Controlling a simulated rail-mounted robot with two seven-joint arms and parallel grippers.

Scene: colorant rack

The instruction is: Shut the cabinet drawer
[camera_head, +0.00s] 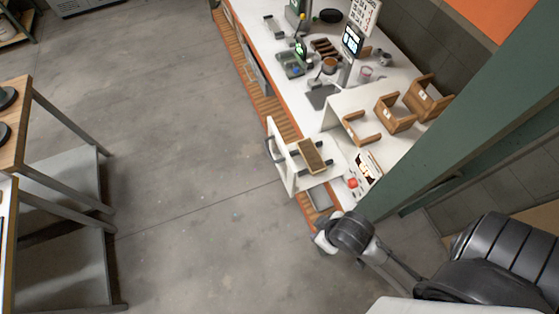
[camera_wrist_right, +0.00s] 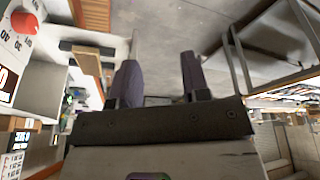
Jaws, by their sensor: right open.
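The cabinet drawer (camera_head: 318,176) stands pulled out from the white counter in the head view. Its white front panel (camera_head: 279,160) carries a dark curved handle (camera_head: 271,147), and a brown wooden block (camera_head: 312,156) lies inside. In the right wrist view the wooden block (camera_wrist_right: 88,66) shows at the left, beside my fingers. My right gripper (camera_wrist_right: 158,78) is open and empty, with its two dark fingers apart. In the head view my right arm reaches in from the lower right and its wrist is below the drawer, apart from it; the fingertips are hard to make out there. My left gripper is not in view.
A red knob (camera_head: 352,183) sits on a panel right of the drawer; it also shows in the right wrist view (camera_wrist_right: 23,22). Wooden holders (camera_head: 394,113) and devices stand on the counter. A green pillar (camera_head: 450,120) rises at the right. The floor (camera_head: 180,130) left of the drawer is clear.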

